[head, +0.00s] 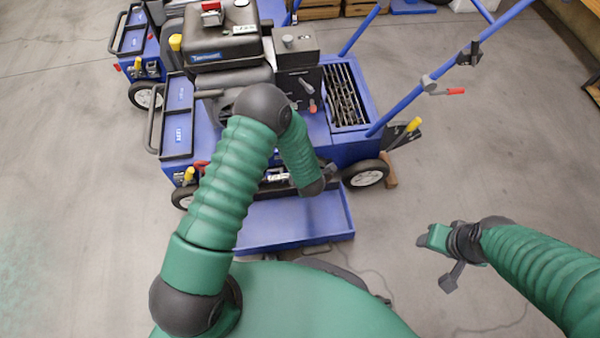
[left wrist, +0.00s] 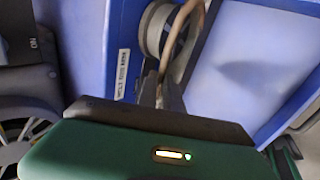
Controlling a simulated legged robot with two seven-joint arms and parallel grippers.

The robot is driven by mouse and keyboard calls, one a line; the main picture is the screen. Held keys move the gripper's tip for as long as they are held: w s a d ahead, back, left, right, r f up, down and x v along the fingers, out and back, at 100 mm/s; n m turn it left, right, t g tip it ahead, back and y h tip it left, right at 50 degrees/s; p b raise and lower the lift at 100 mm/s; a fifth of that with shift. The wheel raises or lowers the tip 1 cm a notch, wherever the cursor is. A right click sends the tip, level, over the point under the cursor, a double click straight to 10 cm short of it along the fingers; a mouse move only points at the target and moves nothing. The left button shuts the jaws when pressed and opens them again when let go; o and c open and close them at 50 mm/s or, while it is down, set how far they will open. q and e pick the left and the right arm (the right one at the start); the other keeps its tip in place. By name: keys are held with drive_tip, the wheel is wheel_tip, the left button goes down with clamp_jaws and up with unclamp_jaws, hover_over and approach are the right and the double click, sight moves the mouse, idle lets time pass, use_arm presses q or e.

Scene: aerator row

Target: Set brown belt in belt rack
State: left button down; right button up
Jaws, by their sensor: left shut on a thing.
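In the left wrist view my left gripper (left wrist: 168,95) is shut on the brown belt (left wrist: 186,28), a thin tan band that rises from the fingertips and curves out at the top edge. The belt passes in front of a grey round spool-like part (left wrist: 153,30) in a blue housing; I cannot tell whether it touches or goes around it. A white label (left wrist: 122,73) beside it is upside down, perhaps naming the belt rack. In the head view my left gripper (head: 328,178) is low at the aerator's near side, and the belt is not clear there. My right gripper (head: 441,260) is open and empty.
The blue aerator (head: 365,145) has a black engine (head: 225,45), a tine bay (head: 345,95) and a blue handle (head: 445,70). A blue tray (head: 295,220) lies at its near side. Another blue machine (head: 135,45) stands behind left.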

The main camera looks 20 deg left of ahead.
use_arm(q)
drive_tip(key=c, duration=2.1)
unclamp_jaws()
clamp_jaws()
drive_tip(key=shift+s+d+r+p, duration=0.35)
drive_tip(key=shift+s+d, duration=0.2)
drive_tip(key=shift+s, duration=0.3)
drive_tip(key=shift+s+d+r+p, duration=0.2)
drive_tip(key=shift+s+d+p, duration=0.3)
drive_tip(key=shift+s, duration=0.35)
wheel_tip(320, 180, up, 10)
drive_tip(key=s+d+p, duration=0.1)
drive_tip(key=s+p, duration=0.1)
drive_tip(key=p, duration=0.7)
drive_tip(key=shift+s+d, duration=0.25)
drive_tip(key=shift+d, duration=0.05)
